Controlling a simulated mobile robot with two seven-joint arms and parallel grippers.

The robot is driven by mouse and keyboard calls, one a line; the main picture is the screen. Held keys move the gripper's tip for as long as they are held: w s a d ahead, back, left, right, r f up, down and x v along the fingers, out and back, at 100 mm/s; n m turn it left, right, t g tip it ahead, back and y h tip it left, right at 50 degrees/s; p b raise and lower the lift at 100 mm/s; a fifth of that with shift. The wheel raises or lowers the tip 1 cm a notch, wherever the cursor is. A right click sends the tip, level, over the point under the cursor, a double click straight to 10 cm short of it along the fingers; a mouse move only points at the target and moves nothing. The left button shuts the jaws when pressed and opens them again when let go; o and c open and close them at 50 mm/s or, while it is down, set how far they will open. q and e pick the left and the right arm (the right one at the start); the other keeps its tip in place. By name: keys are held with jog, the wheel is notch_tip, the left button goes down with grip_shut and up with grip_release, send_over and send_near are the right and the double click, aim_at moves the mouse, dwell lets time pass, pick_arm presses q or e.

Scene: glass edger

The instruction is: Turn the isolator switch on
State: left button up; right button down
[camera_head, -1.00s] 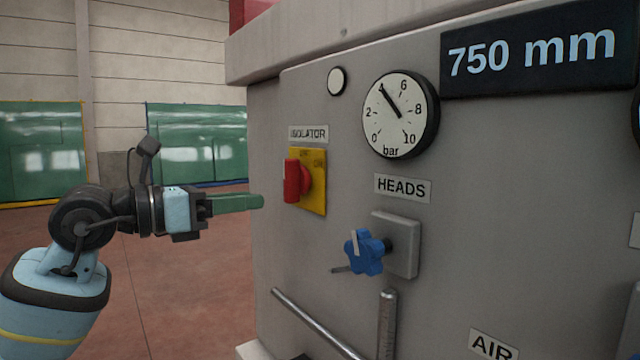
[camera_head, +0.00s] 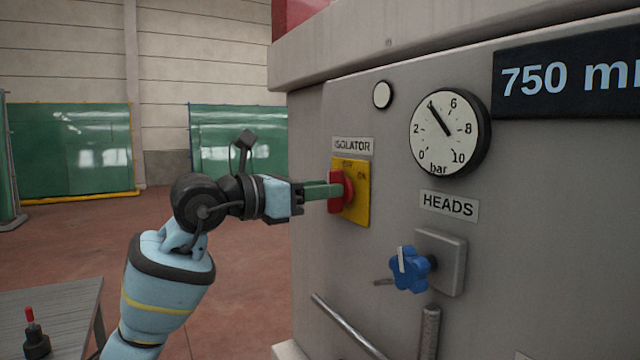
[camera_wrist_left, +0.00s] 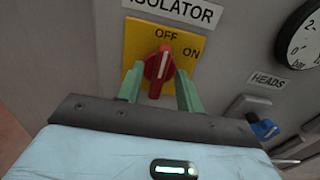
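The isolator switch is a red knob (camera_head: 336,191) on a yellow plate (camera_head: 361,194) on the grey machine panel, under an ISOLATOR label (camera_head: 352,146). In the left wrist view the red knob (camera_wrist_left: 158,70) stands near upright, its upper end towards OFF; ON is marked at upper right. My left gripper (camera_head: 328,190) reaches the knob from the left. In the left wrist view its green fingers (camera_wrist_left: 160,88) are apart, one on each side of the knob's lower part. I cannot see clear contact with either finger. My right gripper is in neither view.
A blue star knob (camera_head: 410,269) labelled HEADS sits lower right of the switch, with a pressure gauge (camera_head: 450,133) above it. A slanting metal bar (camera_head: 347,327) runs low on the panel. A grey table (camera_head: 66,308) stands at lower left. Open floor lies left of the machine.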

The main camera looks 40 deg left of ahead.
pick_arm(q)
jog(key=shift+w+d, duration=0.1)
jog(key=shift+w, duration=0.2)
grip_shut()
